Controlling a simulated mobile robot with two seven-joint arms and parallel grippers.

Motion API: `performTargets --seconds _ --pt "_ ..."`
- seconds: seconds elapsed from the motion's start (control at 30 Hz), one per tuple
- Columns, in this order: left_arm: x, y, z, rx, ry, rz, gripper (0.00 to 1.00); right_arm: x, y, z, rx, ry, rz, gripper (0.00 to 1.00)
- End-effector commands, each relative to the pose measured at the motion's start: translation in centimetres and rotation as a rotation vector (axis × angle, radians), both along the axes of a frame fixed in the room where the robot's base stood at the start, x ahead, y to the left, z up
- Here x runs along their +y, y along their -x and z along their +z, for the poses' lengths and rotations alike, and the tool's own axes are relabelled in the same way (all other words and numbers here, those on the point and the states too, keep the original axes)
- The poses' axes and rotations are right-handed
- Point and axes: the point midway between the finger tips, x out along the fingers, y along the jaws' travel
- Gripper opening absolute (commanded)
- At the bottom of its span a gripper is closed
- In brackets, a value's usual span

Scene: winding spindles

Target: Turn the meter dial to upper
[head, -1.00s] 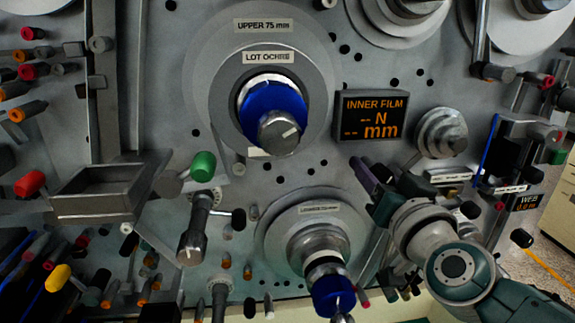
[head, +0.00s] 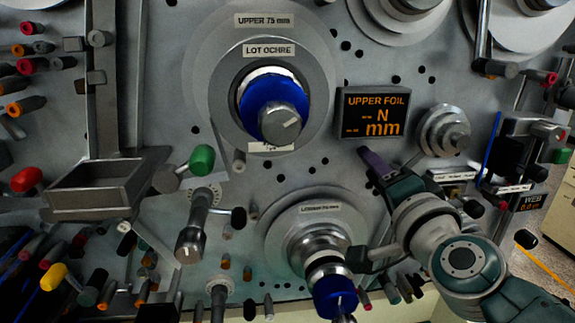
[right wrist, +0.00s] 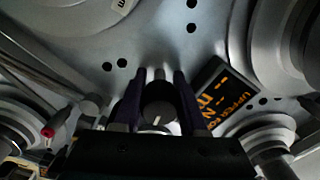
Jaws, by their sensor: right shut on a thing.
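The meter dial (right wrist: 157,113) is a dark round knob with a white pointer line, seen in the right wrist view between my two fingers. My right gripper (right wrist: 160,88) is shut on it. In the head view my right gripper (head: 372,168) reaches in from the lower right, just below the meter display (head: 373,112), and hides the dial. The display reads "UPPER FOIL", "-- N", "-- mm" in orange. It also shows, tilted, in the right wrist view (right wrist: 222,95). My left gripper is out of view.
The upper spindle (head: 272,108) with its blue ring stands left of the display. The lower spindle (head: 325,262) sits below, close to my right arm. A metal tray (head: 95,188), a green knob (head: 202,159) and several coloured pegs stick out at the left.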

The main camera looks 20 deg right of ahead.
Motion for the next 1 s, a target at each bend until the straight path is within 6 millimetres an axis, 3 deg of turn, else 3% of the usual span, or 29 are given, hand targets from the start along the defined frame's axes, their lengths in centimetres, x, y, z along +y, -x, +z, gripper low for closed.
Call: performTargets --seconds 0.67,0.7,0.93,1.0 --pt "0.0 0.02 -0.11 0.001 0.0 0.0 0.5 0.03 -0.01 0.08 -0.016 -0.061 0.0 0.0" --pt "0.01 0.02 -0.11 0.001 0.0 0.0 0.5 0.02 0.0 0.08 -0.016 -0.061 0.0 0.44" --pt "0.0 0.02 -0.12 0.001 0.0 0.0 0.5 0.03 -0.01 0.05 -0.014 -0.06 0.0 0.69" --pt "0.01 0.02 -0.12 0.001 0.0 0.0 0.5 0.02 -0.01 0.04 -0.014 -0.06 0.0 0.71"
